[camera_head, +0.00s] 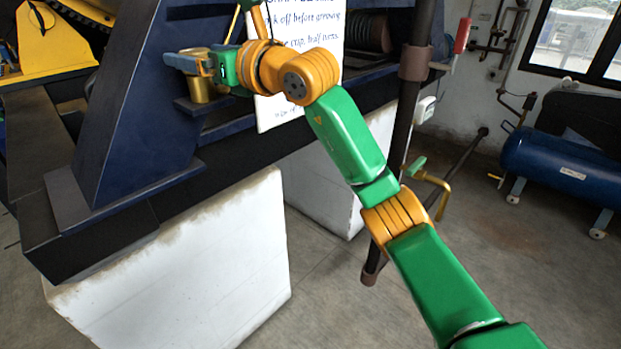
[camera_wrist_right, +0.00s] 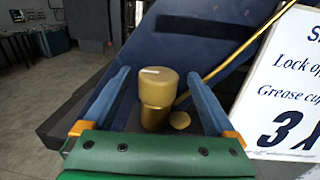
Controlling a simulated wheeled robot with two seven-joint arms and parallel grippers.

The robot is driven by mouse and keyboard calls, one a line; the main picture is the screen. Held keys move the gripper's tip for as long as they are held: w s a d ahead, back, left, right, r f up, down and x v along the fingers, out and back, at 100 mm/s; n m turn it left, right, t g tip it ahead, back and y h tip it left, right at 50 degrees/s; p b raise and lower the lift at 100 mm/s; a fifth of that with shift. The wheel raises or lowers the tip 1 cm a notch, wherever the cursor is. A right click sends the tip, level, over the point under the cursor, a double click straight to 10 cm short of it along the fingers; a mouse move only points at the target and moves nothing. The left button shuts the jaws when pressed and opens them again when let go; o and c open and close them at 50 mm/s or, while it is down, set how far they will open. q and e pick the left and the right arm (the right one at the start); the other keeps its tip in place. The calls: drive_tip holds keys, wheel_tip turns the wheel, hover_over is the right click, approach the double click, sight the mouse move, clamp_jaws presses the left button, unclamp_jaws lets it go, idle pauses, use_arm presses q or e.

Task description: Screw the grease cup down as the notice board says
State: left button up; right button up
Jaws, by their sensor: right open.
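The grease cup (camera_wrist_right: 157,92) is a brass cylinder with a pale line on its top, standing upright by the blue frame. In the head view its brass body (camera_head: 201,91) shows below my right gripper (camera_head: 186,62), which partly hides it. In the wrist view my right gripper (camera_wrist_right: 157,76) is open, one blue finger on each side of the cup, with gaps showing on both sides. The white notice board (camera_wrist_right: 285,85) reads in part "Lock of", "Grease cu" and a large "3" with a cut-off mark. The head view of the board (camera_head: 328,32) adds "off before greasing" and "half turns". My left gripper is out of view.
A thin brass pipe (camera_wrist_right: 228,62) slants up behind the cup. A dark vertical post (camera_head: 408,100) stands right of the board. White plinths (camera_head: 190,265) carry the blue frame. A blue tank (camera_head: 565,165) stands at the right, with open floor before it.

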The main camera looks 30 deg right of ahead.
drive_tip(key=f+b+v, duration=0.1)
drive_tip(key=b+v, duration=0.5)
drive_tip(key=v, duration=0.1)
drive_tip(key=s+a+f+m+g+y, duration=0.1)
drive_tip(key=s+a+f+g+y, duration=0.2)
drive_tip(key=s+a+y, duration=0.8)
drive_tip(key=w+d+f+m+t+h, duration=0.3)
drive_tip(key=d+f+m+t+h, duration=0.45)
drive_tip(key=m, duration=0.65)
drive_tip(key=w+d+f+m+t+h, duration=0.3)
drive_tip(key=d+m+t+h, duration=0.3)
drive_tip(key=m+h, duration=0.55)
drive_tip(key=d+f+m+g+h, duration=0.1)
drive_tip(key=d+f+m+g, duration=0.1)
drive_tip(key=f, duration=0.5)
drive_tip(key=s+d+f+m+g+h, duration=0.1)
drive_tip(key=d+f+m+g, duration=0.1)
drive_tip(key=f+m+g, duration=0.3)
drive_tip(key=s+d+f+m+g+h, duration=0.1)
drive_tip(key=d+f+m+g, duration=0.1)
drive_tip(key=f, duration=0.7)
drive_tip(key=shift+d+m+g+h+p, duration=0.3)
drive_tip(key=shift+m+g, duration=0.45)
drive_tip(key=shift+g, duration=0.4)
drive_tip(key=shift+f, duration=0.15)
